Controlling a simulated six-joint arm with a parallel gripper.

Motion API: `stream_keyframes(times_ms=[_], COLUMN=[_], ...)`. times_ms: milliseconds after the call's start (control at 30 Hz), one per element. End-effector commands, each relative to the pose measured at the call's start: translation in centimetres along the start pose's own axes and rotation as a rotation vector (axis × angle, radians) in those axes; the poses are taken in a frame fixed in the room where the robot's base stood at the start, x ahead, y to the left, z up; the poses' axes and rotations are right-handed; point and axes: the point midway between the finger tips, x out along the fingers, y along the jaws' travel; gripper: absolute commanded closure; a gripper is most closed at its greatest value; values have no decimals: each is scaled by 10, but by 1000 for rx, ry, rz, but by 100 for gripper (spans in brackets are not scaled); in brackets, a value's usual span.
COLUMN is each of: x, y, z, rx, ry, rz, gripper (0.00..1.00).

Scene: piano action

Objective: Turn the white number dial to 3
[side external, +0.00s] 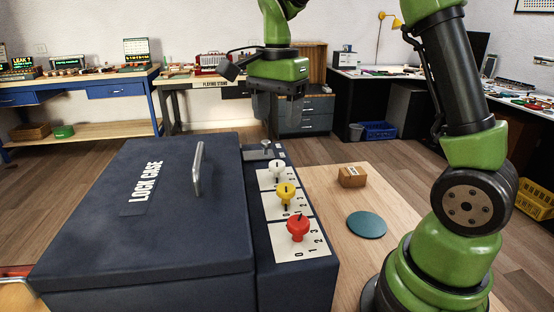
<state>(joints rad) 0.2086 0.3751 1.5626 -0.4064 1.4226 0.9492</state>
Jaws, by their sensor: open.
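The white number dial (277,171) stands on a white numbered plate on the dark ledge beside the lock case (150,205). It is the dial farthest from the camera in the row of coloured dials. Its setting is too small to read. My gripper (279,118) hangs in the air, above the white dial in the picture, pointing down with its fingers apart and nothing between them. It is clear of the dial.
A yellow dial (286,194) and a red dial (298,228) stand nearer the camera on the same ledge. A small metal lever (266,147) is beyond the white dial. A small brown box (352,176) and a teal disc (367,224) lie on the wooden table, right of the ledge.

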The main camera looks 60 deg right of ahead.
Motion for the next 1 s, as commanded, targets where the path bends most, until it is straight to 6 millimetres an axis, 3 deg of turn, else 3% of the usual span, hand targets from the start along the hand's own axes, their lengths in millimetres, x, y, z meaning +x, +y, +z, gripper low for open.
stream_keyframes(times_ms=[167, 600, 1000], x=[18, 90, 99], y=[0, 0, 0], z=[-1, -1, -1], rx=[9, 7, 6], ry=[0, 0, 1], rz=[9, 6, 2], gripper=[40, 40, 40])
